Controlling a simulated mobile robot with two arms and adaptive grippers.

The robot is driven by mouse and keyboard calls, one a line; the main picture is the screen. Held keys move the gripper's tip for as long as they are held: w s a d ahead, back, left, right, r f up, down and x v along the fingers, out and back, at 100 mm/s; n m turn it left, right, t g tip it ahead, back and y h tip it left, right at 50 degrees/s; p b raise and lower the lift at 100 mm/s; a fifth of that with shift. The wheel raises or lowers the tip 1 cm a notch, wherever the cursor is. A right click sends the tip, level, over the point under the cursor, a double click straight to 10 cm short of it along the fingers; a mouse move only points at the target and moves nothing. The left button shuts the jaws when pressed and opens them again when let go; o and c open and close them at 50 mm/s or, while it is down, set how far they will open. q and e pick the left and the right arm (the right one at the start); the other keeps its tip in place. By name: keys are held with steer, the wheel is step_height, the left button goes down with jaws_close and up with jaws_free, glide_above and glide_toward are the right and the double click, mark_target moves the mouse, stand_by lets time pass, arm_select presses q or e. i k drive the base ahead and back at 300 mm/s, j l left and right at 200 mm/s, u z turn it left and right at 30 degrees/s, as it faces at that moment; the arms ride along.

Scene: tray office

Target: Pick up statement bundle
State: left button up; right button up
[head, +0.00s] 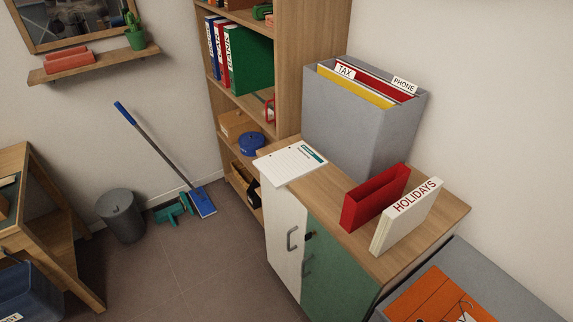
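What looks like the statement bundle (289,163) is a flat white stack of lined paper with a teal label at its far edge; the label's small print is hard to read. It lies at the left end of the wooden cabinet top (335,219), and its corner reaches the front edge. Neither of my grippers shows in the head view.
A grey file box (351,123) with TAX and PHONE tabs stands behind the bundle. A red holder (376,198) and a white HOLIDAYS binder (406,217) stand to its right. A shelf (288,87) rises behind left. The floor (196,271) before the cabinet is clear.

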mark_target(281, 167)
steer(key=j+z, duration=0.1)
steer(key=z, duration=0.4)
steer(key=i+j+z, duration=0.15)
steer(key=j+z, duration=0.25)
steer(key=j, duration=0.4)
steer(key=j+z, duration=0.35)
steer(key=j, duration=0.5)
steer(key=i, duration=0.05)
